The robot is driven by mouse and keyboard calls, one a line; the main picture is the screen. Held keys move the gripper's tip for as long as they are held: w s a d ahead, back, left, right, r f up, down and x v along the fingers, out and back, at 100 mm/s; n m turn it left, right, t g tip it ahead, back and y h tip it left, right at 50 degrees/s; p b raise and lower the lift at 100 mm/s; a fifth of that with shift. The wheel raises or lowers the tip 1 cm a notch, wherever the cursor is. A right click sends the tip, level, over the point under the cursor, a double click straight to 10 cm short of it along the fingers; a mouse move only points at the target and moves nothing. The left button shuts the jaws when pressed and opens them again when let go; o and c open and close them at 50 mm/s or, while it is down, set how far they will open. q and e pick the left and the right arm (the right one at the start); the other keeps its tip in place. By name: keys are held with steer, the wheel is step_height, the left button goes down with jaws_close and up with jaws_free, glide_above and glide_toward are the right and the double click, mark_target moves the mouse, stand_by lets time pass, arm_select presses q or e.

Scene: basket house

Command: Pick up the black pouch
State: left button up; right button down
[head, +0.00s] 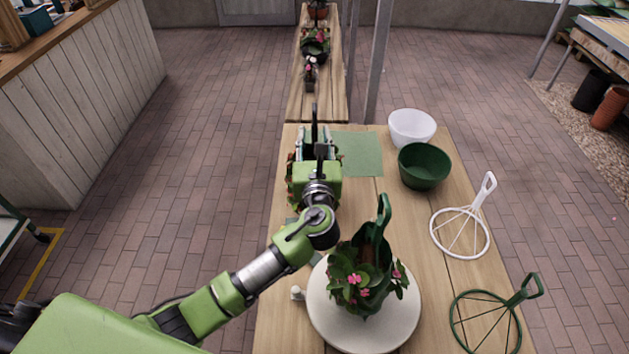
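I cannot make out a black pouch in the head view. My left gripper (316,148) is over the left edge of the near wooden table, pointing away from me. My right gripper is not in view.
The near table (384,212) bears a flowering plant (362,278) on a round white stand (392,333), a green bowl (424,166), a white bowl (411,128), a green mat (360,154), and white (460,232) and green (486,322) wire hangers. A farther table (330,95) holds more plants.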

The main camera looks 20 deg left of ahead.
arm_select(q)
steer(key=x, duration=0.3)
steer(key=shift+w, duration=0.2)
steer(key=shift+s, duration=0.1)
jaws_close()
steer(key=shift+r, duration=0.25)
